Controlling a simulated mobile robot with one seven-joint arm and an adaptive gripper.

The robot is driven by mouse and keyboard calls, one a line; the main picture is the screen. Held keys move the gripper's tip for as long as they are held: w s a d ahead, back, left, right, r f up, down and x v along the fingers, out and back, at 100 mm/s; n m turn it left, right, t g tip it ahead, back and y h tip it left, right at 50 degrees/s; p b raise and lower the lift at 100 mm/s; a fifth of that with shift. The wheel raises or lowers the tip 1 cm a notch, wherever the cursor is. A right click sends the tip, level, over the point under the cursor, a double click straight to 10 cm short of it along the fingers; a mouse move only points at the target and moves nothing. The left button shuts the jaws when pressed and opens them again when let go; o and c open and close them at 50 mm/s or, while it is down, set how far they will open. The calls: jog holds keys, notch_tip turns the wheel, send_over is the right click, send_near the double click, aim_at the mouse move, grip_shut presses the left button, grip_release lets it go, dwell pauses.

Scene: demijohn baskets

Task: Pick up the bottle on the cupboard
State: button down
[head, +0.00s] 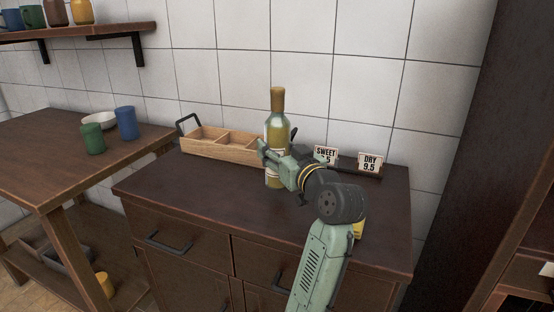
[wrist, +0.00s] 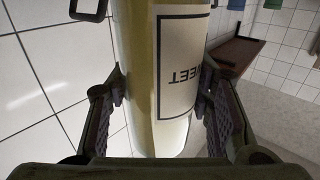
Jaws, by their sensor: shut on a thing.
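A yellow-green bottle (head: 277,128) with a tan top and a pale label stands upright over the dark cupboard (head: 200,205), in front of the wooden crate. My gripper (head: 268,155) reaches it from the right and is shut on its body. In the wrist view the bottle (wrist: 140,80) fills the middle, between both fingers of my gripper (wrist: 160,105). Its label reads "...EET", upside down in that view. I cannot tell whether the bottle's base touches the cupboard top.
A wooden crate with compartments (head: 205,141) stands behind the bottle. Signs reading "SWEET" (head: 326,155) and "DRY 9.5" (head: 370,163) stand at the back right. A yellow object (head: 359,229) is partly hidden behind my arm. Left, a table (head: 60,150) holds green and blue cups and a bowl.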

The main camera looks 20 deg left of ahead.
jog(key=s+d+b, duration=0.1)
jog(key=s+d, duration=0.2)
jog(key=s, duration=0.3)
jog(key=s+d+r+b, duration=0.1)
jog(key=s+d, duration=0.3)
jog(key=s, duration=0.3)
jog(key=shift+s+d+r+b, duration=0.15)
jog(key=shift+s+b, duration=0.05)
jog(key=shift+b, duration=0.1)
